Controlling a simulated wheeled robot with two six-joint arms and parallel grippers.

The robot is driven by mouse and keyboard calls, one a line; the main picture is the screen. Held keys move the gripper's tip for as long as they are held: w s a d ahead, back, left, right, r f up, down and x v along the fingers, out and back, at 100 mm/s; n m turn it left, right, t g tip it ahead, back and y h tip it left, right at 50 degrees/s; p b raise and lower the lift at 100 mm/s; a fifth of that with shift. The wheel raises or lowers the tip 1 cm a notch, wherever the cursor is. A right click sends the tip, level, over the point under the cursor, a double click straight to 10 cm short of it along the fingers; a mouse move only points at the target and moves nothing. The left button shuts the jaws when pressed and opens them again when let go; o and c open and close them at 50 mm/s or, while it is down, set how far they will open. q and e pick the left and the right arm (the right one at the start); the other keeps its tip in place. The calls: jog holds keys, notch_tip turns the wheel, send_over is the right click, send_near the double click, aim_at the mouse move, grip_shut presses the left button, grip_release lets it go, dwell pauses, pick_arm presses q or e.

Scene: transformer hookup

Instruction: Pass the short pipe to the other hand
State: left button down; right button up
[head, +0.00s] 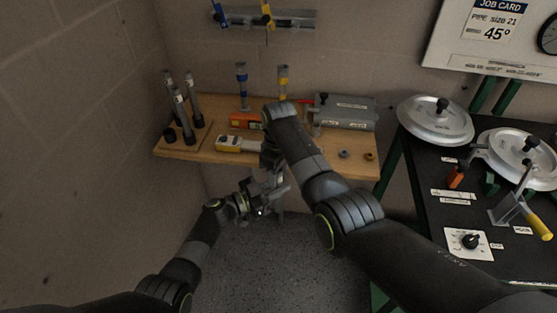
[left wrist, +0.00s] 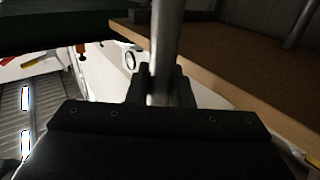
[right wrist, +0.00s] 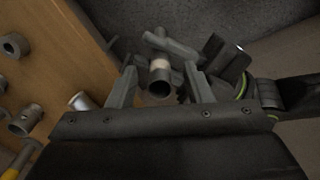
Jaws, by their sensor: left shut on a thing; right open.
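The short pipe (left wrist: 167,38) is a grey metal tube standing up from between my left gripper's fingers (left wrist: 160,88) in the left wrist view. In the right wrist view its open end (right wrist: 160,86) with a pale band faces the camera, between the spread fingers of my right gripper (right wrist: 160,76). The right fingers stand on either side with gaps showing. In the head view my left gripper (head: 268,196) comes from lower left, in front of the shelf edge. My right gripper (head: 271,160) points down just above it; the pipe is mostly hidden there.
A black bench (head: 450,175) with round metal discs stands at right. Floor space is open below the shelf.

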jog(key=shift+f, duration=0.65)
grip_shut()
pick_arm(q)
jog(key=c, duration=1.2)
grip_release()
